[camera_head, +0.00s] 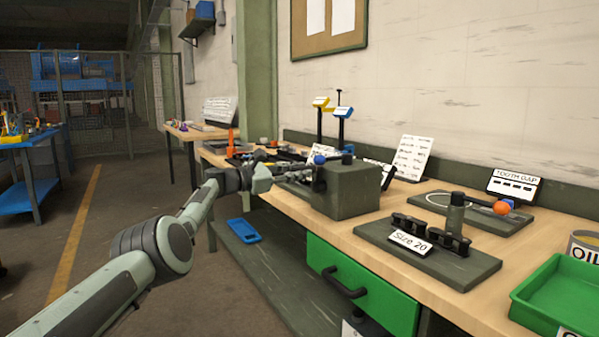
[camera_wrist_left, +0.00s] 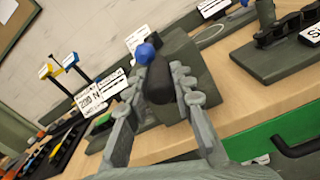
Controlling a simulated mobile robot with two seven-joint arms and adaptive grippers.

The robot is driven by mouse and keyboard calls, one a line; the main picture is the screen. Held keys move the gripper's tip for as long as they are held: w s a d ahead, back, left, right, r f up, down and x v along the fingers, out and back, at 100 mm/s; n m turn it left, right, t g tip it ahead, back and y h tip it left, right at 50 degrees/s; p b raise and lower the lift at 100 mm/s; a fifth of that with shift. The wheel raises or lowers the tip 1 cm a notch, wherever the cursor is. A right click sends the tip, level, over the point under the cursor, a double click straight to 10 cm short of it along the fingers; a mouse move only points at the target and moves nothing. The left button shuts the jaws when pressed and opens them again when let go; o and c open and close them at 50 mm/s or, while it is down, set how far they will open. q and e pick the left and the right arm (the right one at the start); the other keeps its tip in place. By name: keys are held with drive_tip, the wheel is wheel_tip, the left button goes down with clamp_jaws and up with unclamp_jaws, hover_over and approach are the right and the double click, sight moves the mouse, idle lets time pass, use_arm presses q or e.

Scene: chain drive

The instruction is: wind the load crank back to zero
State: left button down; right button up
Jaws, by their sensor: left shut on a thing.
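The load crank's dark rounded handle (camera_wrist_left: 158,82) shows in the left wrist view between the fingers of my left gripper (camera_wrist_left: 173,80). The fingers are shut on it. A blue ball (camera_wrist_left: 144,53) sits just beyond the handle. In the head view the blue ball (camera_head: 319,160) is at the left face of the grey-green block (camera_head: 355,195) on the bench. My left gripper (camera_head: 300,174) reaches in from the left to that face. The handle is mostly hidden there by the gripper. A card beside it in the wrist view seems to read 200 N (camera_wrist_left: 90,102). My right gripper is not in view.
On the wooden bench, a dark Size 20 stand (camera_head: 430,255) and the TOOTH GAP board (camera_head: 475,215) lie right of the block. A green tray (camera_head: 560,300) is at the right edge. Yellow and blue-topped posts (camera_head: 342,113) stand behind. A green drawer (camera_head: 360,290) is below.

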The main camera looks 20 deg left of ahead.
use_arm(q)
drive_tip(key=shift+a, duration=0.1)
drive_tip(key=c, duration=1.3)
unclamp_jaws()
drive_tip(key=shift+s+f, duration=0.1)
drive_tip(key=shift+s+a, duration=0.4)
drive_tip(key=shift+a, duration=0.05)
drive_tip(key=v, duration=1)
drive_tip(key=shift+s, duration=0.3)
drive_tip(key=shift+a, duration=0.15)
